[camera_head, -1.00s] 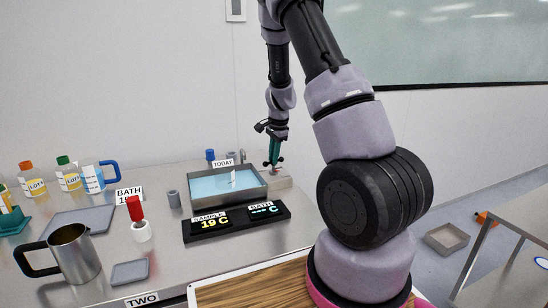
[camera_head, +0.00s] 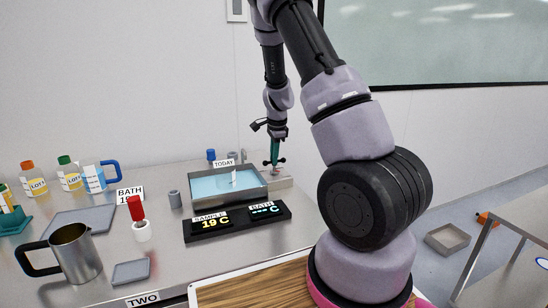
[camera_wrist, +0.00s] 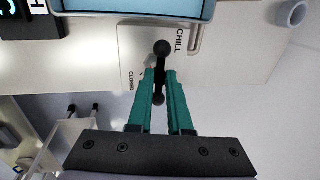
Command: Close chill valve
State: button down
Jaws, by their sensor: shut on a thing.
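The chill valve has a dark bar handle with round ball ends; in the wrist view the handle (camera_wrist: 161,66) runs between my fingers. It stands on a pale base (camera_wrist: 205,62) with a plate marked CHILL and CLOSED. My gripper (camera_wrist: 160,85) has teal fingers and is shut on the handle, one finger on each side. The handle points roughly along the fingers, with one ball beyond the tips and one between them. In the head view my gripper (camera_head: 274,160) points down at the valve, right of the bath tray, and partly hides it.
The blue-filled bath tray (camera_head: 262,191) stands just left of the valve. A black display (camera_head: 237,222) reading 19 C lies in front of it. The bench's right edge is close to the valve.

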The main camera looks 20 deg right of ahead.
jog(key=c, duration=0.8)
grip_release()
jog(key=shift+c, duration=0.2)
notch_tip(320, 180, up, 11)
jog(key=s, duration=0.2)
jog(key=shift+f, duration=0.2)
